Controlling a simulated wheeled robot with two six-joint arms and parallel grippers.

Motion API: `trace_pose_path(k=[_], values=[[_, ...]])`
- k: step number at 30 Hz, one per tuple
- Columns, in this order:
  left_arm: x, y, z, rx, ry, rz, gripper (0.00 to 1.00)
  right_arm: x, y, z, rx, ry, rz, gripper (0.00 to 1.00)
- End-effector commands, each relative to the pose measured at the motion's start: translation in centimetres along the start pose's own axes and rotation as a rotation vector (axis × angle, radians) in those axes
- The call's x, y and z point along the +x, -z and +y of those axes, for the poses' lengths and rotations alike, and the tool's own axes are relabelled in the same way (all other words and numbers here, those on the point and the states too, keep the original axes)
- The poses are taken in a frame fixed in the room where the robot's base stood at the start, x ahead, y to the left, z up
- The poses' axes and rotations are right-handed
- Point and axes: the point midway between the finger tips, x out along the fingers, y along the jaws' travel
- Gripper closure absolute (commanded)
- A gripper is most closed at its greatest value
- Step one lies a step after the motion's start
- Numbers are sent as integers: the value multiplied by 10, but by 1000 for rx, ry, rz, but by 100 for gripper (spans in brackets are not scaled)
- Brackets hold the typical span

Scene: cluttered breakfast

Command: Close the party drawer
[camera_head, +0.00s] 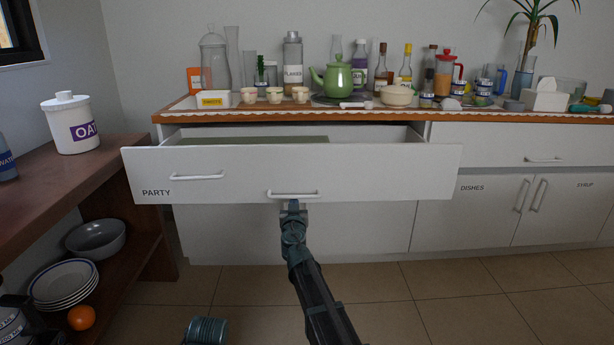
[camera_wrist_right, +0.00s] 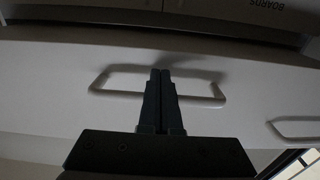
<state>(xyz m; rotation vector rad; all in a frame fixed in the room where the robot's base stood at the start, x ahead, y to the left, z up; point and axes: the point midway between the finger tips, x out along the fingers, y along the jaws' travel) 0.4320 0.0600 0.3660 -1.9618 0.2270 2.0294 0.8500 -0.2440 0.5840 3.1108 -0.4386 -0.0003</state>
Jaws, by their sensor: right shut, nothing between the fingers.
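The party drawer (camera_head: 380,172) is white, labelled PARTY at its left, and stands pulled out from the counter. Its front carries two bar handles, a left handle (camera_head: 197,177) and a middle handle (camera_head: 293,194). My right gripper (camera_head: 293,204) is at the lower edge of the drawer front, just below the middle handle. In the right wrist view my right gripper (camera_wrist_right: 161,73) is shut and empty, its fingertips over the middle handle (camera_wrist_right: 205,100); I cannot tell whether they touch the drawer. My left gripper is not in view.
The countertop (camera_head: 440,116) above is crowded with bottles, cups and a green teapot (camera_head: 337,78). A brown shelf unit (camera_head: 100,165) with bowls and plates stands close on the left. The tiled floor (camera_head: 440,295) in front is clear on the right.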

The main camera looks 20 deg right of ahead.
Motion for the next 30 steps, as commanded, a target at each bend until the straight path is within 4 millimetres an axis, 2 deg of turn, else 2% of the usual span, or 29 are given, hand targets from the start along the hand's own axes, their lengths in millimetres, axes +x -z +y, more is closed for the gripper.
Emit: trace_pose_path(k=[30], values=[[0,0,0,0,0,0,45,20,0,0,0,0,0,100]])
